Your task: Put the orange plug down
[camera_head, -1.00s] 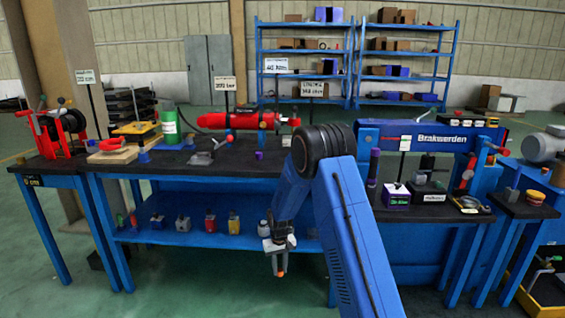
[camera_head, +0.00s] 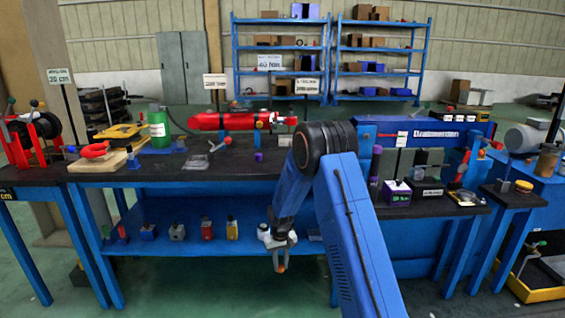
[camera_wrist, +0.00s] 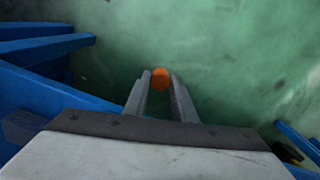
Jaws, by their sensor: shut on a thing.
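My gripper (camera_head: 281,262) hangs in front of the blue bench, below the worktop's height and over the green floor. In the wrist view my gripper (camera_wrist: 160,88) has its two fingers shut on the orange plug (camera_wrist: 160,77), whose round end shows between the fingertips. In the head view the plug is small and mostly hidden by the fingers. Nothing is directly beneath it but floor in the wrist view.
Green floor is free in front.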

